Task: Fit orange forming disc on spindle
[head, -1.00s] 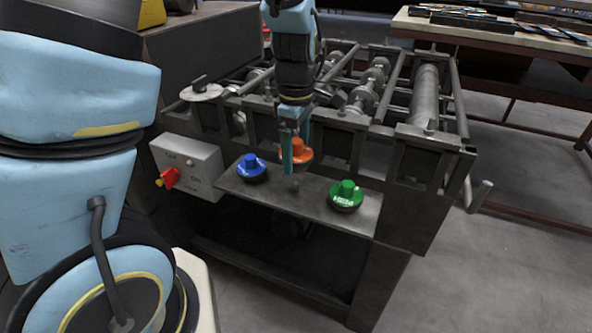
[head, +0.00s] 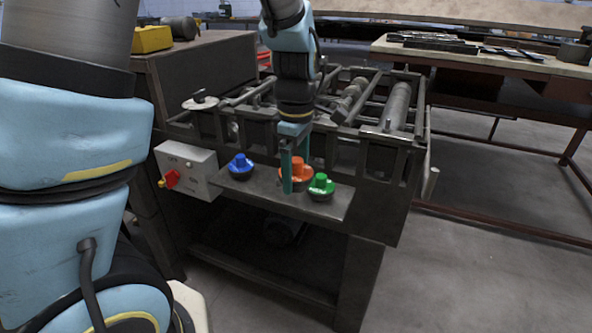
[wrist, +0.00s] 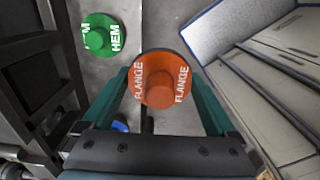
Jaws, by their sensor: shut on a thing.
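The orange forming disc (head: 296,172) is held between the teal fingers of my gripper (head: 293,174), in front of the machine. In the wrist view the disc (wrist: 165,80) shows its top with the word FLANGE, between the two fingers (wrist: 165,92). A green disc (head: 321,185) marked HEM lies on the front shelf, just right of it in the head view; it also shows in the wrist view (wrist: 98,38). A blue disc (head: 240,166) sits at the shelf's left. I cannot pick out the spindle for certain.
The shelf (head: 262,196) fronts a dark machine with rollers and bars (head: 398,106). A grey control box (head: 186,170) with a red switch is left of the shelf. A workbench (head: 480,57) stands behind right. Open floor (head: 470,260) lies at right.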

